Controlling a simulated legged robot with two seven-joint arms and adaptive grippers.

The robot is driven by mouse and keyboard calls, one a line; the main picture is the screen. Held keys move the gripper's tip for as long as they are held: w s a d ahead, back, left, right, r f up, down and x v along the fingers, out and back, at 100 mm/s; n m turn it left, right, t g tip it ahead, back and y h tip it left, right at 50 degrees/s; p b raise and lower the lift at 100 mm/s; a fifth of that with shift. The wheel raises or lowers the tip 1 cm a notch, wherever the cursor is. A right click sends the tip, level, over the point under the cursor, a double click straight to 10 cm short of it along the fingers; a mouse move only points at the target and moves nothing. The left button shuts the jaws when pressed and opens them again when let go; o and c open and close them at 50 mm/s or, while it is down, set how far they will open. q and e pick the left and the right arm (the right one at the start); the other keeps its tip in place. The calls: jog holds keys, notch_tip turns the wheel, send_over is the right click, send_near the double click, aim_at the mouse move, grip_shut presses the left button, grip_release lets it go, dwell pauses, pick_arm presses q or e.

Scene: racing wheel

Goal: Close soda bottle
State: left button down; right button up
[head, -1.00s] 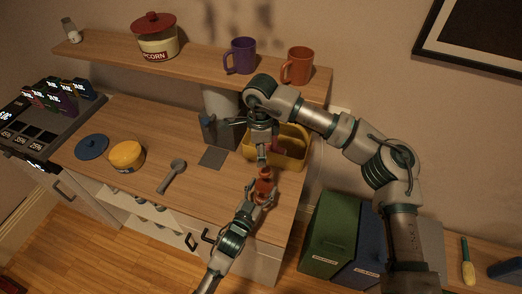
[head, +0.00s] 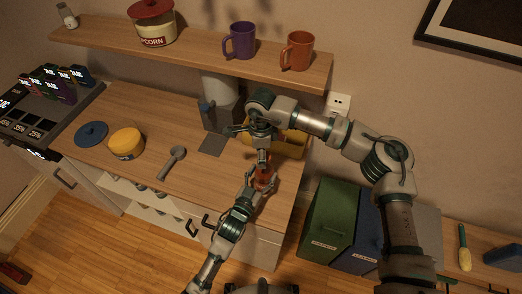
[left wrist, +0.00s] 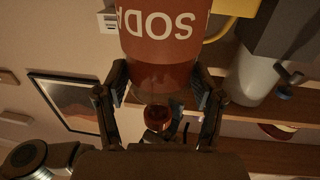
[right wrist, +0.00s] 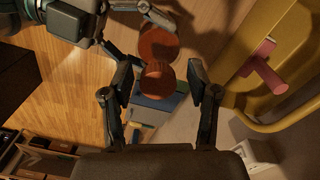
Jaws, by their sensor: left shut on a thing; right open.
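The red soda bottle (head: 264,181) is held above the front right of the counter by my left gripper (head: 259,187). The left wrist view shows its "SODA" label (left wrist: 163,25) upside down, with the gripper's fingers (left wrist: 160,88) on both sides. My right gripper (head: 263,160) is just above the bottle, pointing down. In the right wrist view its fingers (right wrist: 160,75) are open, with a round orange-red top (right wrist: 157,84) between them and a gap on each side. The bottle body (right wrist: 158,44) shows behind that top. I cannot tell whether the cap is seated on the neck.
A yellow caddy (head: 293,151) stands behind the grippers. A grey spoon (head: 172,163), yellow jar (head: 126,143) and blue lid (head: 91,134) lie left on the counter. Mugs (head: 239,40) stand on the shelf above. Green and blue bins (head: 330,220) are at right.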

pick_arm(q)
jog(key=shift+d, duration=0.3)
pick_arm(e)
jog(key=shift+d, duration=0.35)
jog(key=shift+c, duration=1.2)
pick_arm(q)
jog(key=shift+d, duration=0.4)
pick_arm(e)
jog(key=shift+d, duration=0.4)
grip_shut()
pick_arm(q)
jog(key=shift+a, duration=0.3)
pick_arm(e)
jog(key=m, duration=0.3)
jog(key=w+m, duration=0.1)
jog(key=shift+a+m, duration=0.3)
jog(key=shift+m, duration=0.1)
jog(key=shift+o, duration=1.5)
grip_release()
pick_arm(q)
jog(key=shift+d, duration=0.1)
pick_arm(e)
jog(key=shift+o, duration=0.4)
jog(key=shift+s+d, duration=0.1)
jog(key=shift+d, duration=0.05)
notch_tip(320, 180, up, 12)
jog(key=shift+w, duration=0.2)
